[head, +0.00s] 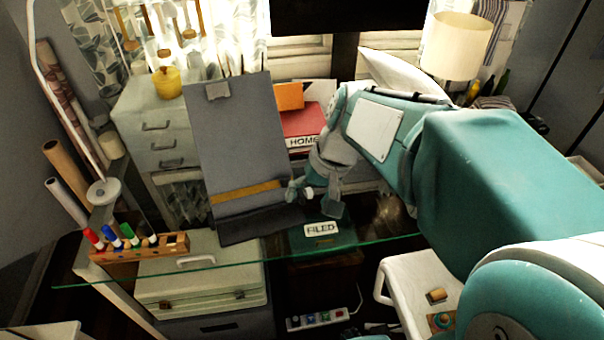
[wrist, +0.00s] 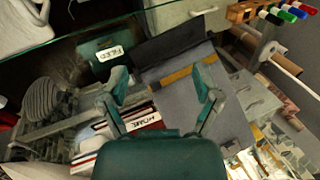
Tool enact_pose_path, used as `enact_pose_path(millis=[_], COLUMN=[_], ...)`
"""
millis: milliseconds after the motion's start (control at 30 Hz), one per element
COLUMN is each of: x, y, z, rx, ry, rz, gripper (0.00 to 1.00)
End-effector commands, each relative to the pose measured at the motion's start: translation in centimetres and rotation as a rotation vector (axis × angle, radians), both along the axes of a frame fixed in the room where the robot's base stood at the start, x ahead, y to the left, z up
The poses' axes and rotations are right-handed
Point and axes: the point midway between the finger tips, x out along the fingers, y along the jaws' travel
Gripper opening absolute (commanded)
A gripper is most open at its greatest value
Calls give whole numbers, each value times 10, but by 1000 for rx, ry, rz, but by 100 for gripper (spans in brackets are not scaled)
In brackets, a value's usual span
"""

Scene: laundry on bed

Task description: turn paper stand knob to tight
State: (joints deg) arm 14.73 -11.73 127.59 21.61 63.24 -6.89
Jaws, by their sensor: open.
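The paper stand (head: 240,125) is a tall grey board with a clip at its top and a wooden strip near its base. It leans back on the glass desk. My gripper (head: 316,196) is open beside its lower right edge. In the wrist view the stand (wrist: 222,113) lies partly between and beyond the spread fingers of my gripper (wrist: 162,88), with its wooden strip showing. I cannot make out the knob clearly in either view; the gripper may hide it. I cannot tell whether the fingers touch the stand.
A glass desk (head: 165,266) carries a wooden marker rack (head: 140,250) at its left end. A green box labelled FILED (head: 335,243) is below the gripper. Books and a red HOME binder (head: 303,124) stand behind. A lamp (head: 458,45) is at the back right.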

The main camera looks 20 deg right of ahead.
Motion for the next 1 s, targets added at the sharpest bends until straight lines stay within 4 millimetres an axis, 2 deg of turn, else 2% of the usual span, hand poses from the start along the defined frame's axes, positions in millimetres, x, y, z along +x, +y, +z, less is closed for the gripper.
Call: enact_pose_path(millis=[567,1000], x=[72,116], y=[-48,-104], z=[-54,-111], rx=[379,692], ry=[182,224], rz=[-199,-366], gripper=[81,81])
